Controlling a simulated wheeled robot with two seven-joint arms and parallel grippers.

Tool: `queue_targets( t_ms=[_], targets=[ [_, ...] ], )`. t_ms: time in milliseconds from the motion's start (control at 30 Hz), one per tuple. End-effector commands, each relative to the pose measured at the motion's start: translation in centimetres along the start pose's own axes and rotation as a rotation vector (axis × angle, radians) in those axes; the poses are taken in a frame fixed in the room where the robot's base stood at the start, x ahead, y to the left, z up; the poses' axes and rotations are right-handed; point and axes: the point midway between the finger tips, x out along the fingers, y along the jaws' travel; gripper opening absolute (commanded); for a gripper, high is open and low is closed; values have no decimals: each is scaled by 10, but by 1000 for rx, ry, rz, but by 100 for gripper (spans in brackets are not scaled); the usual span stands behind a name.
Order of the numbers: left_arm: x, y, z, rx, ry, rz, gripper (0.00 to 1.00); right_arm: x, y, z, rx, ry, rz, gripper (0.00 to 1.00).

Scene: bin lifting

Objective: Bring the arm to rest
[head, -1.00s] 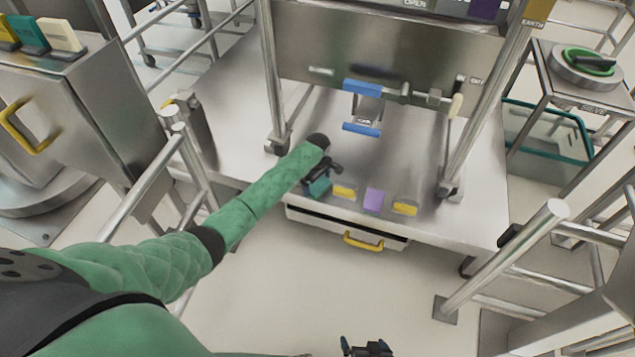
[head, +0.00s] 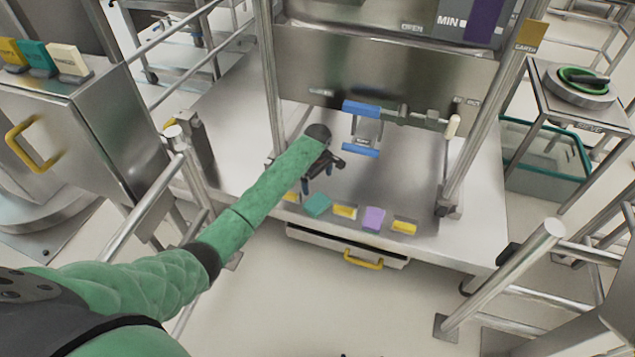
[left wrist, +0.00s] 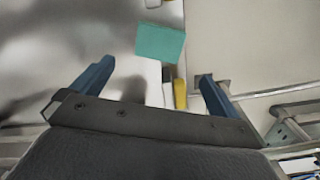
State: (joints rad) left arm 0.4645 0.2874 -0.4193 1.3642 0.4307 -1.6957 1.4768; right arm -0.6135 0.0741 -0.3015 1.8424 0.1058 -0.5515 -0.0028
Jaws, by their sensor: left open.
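My left arm, in a green sleeve, reaches from the lower left over the steel platform (head: 400,190). My left gripper (head: 318,184) is above the platform's front part, just behind the row of coloured blocks. In the left wrist view its two blue fingers (left wrist: 153,88) are wide apart with nothing held between them. A teal block (left wrist: 160,42) shows beyond the fingers; in the head view the teal block (head: 317,205) lies near the platform's front edge. My right gripper is not clearly in view; only tiny dark bits show at the bottom edge of the head view.
Yellow (head: 345,211) and purple (head: 374,218) blocks lie along the platform's front edge. Below is a drawer with a yellow handle (head: 363,260). A blue-handled fixture (head: 361,110) and upright steel posts stand behind. Railings flank both sides; the floor in front is clear.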

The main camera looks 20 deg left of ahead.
Motion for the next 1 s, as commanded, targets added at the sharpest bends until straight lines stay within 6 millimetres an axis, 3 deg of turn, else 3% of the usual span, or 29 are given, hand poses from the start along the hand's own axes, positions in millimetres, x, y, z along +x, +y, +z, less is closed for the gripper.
queue_targets(
  t_ms=[400,533,667,1000],
  targets=[
    [0,0,0,1,0,1,100,4,2,-10,-4,12,2,100],
    [1,-6,9,28,-3,4,100,-2,3,-17,-6,5,4,100],
    [4,-25,37,120,-14,15,100,-18,1,-32,-7,-17,7,100],
    [0,-106,130,463,-37,78,100,-80,-3,-86,-13,-115,22,100]
  ],
)
